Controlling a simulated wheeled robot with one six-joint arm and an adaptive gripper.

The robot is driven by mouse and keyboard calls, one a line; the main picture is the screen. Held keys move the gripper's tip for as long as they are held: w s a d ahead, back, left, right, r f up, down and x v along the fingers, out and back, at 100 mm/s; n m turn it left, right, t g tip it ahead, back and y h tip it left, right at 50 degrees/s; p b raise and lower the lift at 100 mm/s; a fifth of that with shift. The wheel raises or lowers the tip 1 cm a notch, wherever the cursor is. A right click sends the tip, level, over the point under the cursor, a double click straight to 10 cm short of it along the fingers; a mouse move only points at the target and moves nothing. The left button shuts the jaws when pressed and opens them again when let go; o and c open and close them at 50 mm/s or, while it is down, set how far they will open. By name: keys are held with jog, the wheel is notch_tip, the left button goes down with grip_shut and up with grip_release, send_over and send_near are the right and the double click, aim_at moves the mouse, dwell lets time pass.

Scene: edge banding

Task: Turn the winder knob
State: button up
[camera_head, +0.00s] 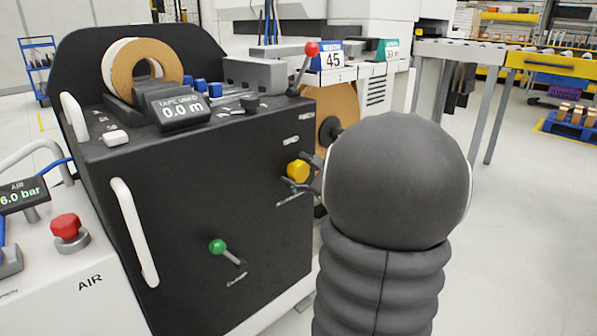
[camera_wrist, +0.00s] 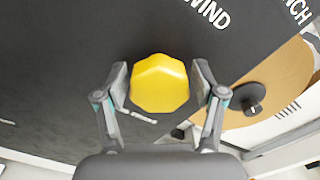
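The winder knob (camera_wrist: 160,84) is yellow and faceted, on the black machine panel below the word WIND. It also shows in the head view (camera_head: 297,171), on the machine's front near its right edge. My gripper (camera_wrist: 160,88) is open, with one finger on each side of the knob. Narrow gaps seem to show between the fingers and the knob; contact is hard to judge. In the head view my dark wrist hides most of the gripper, and only finger parts show beside the knob.
A green-knobbed lever (camera_head: 218,246) and a white handle (camera_head: 134,232) are on the machine's front. A red-tipped lever (camera_head: 311,49) rises above its top edge. A brown disc with a dark knob (camera_wrist: 249,97) lies right of the yellow knob.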

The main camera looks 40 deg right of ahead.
dwell(0.3)
jog(key=s, duration=1.2)
jog(key=shift+d, duration=0.45)
